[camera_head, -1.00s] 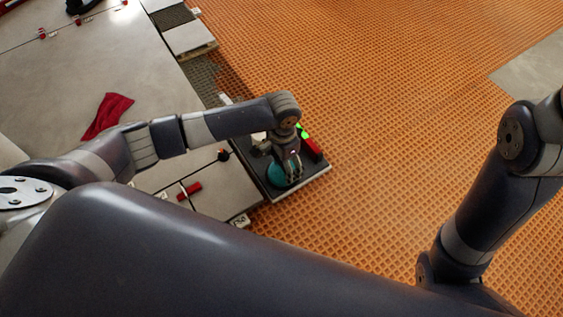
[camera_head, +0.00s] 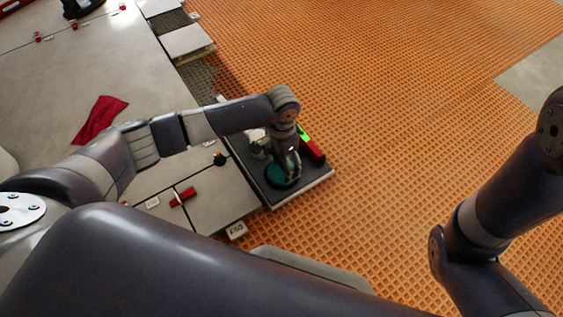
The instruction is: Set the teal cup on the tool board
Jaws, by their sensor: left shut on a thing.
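The teal cup (camera_head: 279,178) is at the near end of the dark tool board (camera_head: 314,177). My left gripper (camera_head: 290,172) reaches over the board and is shut on the cup, its fingers covering part of it. The cup is low over the board; I cannot tell whether its base touches the surface. My right arm shows at the right edge, but its gripper is out of view.
A red tool with a bright green part (camera_head: 311,149) lies on the board just right of my left gripper. Pale tiles with red clips (camera_head: 182,197) lie to the left, with a red cloth (camera_head: 99,120). Orange waffled matting (camera_head: 400,110) to the right is clear.

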